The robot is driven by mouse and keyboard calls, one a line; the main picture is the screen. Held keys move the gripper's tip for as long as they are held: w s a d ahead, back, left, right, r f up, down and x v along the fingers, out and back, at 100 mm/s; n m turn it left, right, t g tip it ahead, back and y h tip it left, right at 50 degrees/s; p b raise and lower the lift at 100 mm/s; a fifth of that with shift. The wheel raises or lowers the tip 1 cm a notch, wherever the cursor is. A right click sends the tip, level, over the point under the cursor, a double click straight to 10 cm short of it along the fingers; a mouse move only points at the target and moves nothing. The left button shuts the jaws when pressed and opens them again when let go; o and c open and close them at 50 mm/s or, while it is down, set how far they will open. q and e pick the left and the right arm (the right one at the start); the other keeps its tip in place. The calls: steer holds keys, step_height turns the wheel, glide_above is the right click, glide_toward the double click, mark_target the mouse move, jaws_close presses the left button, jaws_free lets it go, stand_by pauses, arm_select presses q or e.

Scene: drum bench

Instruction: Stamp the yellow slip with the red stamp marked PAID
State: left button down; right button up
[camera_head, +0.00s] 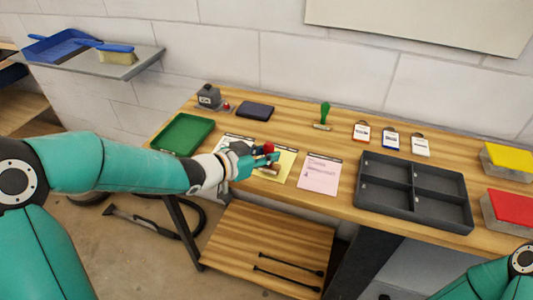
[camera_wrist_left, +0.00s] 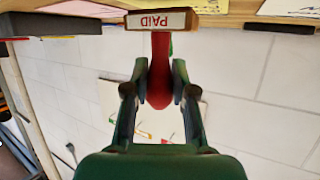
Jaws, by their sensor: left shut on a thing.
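The red stamp (camera_head: 269,147) has a red handle and a block whose label reads PAID, upside down in the left wrist view (camera_wrist_left: 160,20). My left gripper (camera_head: 262,160) is shut on the handle, which shows between its fingers in the left wrist view (camera_wrist_left: 160,90). The yellow slip (camera_head: 287,161) lies on the bench between a white slip and a pink slip. The gripper and stamp are over its left part and hide some of it. I cannot tell whether the stamp touches the slip. My right gripper is out of view.
The pink slip (camera_head: 319,175) lies right of the yellow one. A green tray (camera_head: 201,137) is at left; a dark pad (camera_head: 255,110) and green-handled stamp (camera_head: 325,113) stand behind. A dark compartment tray (camera_head: 412,188) and lidded boxes (camera_head: 508,160) fill the right side.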

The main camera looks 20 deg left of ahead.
mark_target(267, 145)
arm_select(q)
steer(key=shift+f+b, duration=0.6)
steer(key=shift+f, duration=0.15)
stand_by(0.9)
steer(key=shift+r, duration=0.2)
steer(key=shift+r+p, duration=0.5)
steer(key=shift+p, duration=0.05)
step_height(267, 145, up, 5)
steer(key=p, duration=0.4)
steer(key=shift+p, duration=0.35)
